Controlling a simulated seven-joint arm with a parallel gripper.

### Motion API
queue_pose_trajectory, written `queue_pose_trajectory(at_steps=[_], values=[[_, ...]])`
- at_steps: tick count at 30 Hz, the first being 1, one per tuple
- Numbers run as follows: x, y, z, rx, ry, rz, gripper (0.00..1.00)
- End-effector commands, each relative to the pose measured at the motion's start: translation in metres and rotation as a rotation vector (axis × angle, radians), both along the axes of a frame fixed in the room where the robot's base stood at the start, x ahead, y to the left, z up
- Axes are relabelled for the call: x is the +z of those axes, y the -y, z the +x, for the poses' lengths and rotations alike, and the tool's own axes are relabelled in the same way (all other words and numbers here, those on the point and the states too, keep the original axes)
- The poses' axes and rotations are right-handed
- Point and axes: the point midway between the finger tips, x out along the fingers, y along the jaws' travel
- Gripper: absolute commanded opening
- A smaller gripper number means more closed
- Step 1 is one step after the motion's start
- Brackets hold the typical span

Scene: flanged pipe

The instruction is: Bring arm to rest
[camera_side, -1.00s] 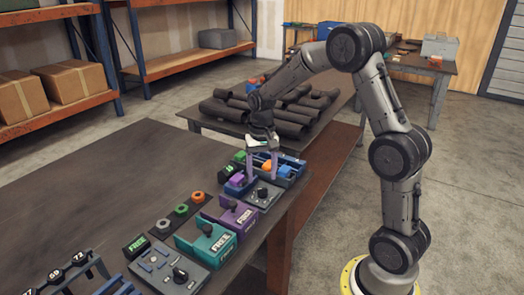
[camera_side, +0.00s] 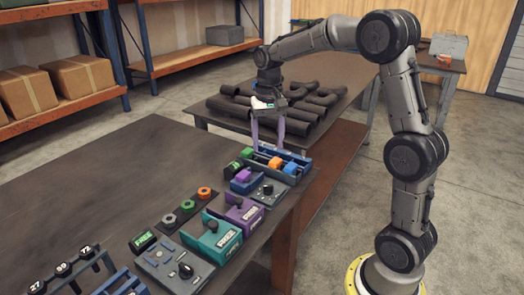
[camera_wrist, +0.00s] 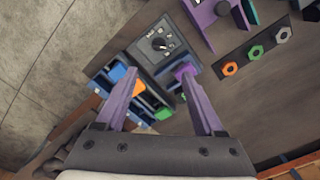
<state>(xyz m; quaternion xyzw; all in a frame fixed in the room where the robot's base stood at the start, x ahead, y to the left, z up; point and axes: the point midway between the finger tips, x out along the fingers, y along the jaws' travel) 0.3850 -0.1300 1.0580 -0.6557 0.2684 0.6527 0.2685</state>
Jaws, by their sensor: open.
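My gripper (camera_side: 267,140) is open and empty, with two purple fingers pointing down above the far end of the row of devices. In the wrist view its fingers (camera_wrist: 160,90) stand apart, with nothing between them but the devices below. Under it are a blue rack (camera_side: 283,160) with orange and green pieces and a dark blue block with a purple piece (camera_side: 243,175). The purple piece also shows in the wrist view (camera_wrist: 184,71), close beside the right finger in the picture.
A grey dial box (camera_side: 267,189), a purple box (camera_side: 240,213) and a teal box (camera_side: 211,237) line the table (camera_side: 120,185). A strip with several coloured nuts (camera_side: 187,206) lies beside them. Dark pipes (camera_side: 290,100) lie on the table behind. The table's left part is clear.

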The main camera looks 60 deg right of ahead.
Motion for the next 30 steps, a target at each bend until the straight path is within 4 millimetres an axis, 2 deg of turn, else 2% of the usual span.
queue_pose_trajectory(at_steps=[3,5,9,12,15,20,24,27,30], values=[[0.027,-0.014,-0.001,0.033,0.062,-0.020,0.70],[0.044,-0.026,-0.009,0.056,0.096,-0.029,0.70],[0.079,-0.060,-0.046,0.137,0.191,-0.053,0.70],[0.092,-0.082,-0.078,0.216,0.255,-0.070,0.70],[0.098,-0.099,-0.112,0.305,0.317,-0.087,0.70],[0.089,-0.120,-0.167,0.463,0.410,-0.119,0.70],[0.066,-0.129,-0.205,0.599,0.465,-0.151,0.70],[0.046,-0.130,-0.221,0.673,0.472,-0.169,0.70],[0.031,-0.130,-0.225,0.732,0.453,-0.178,0.70]])
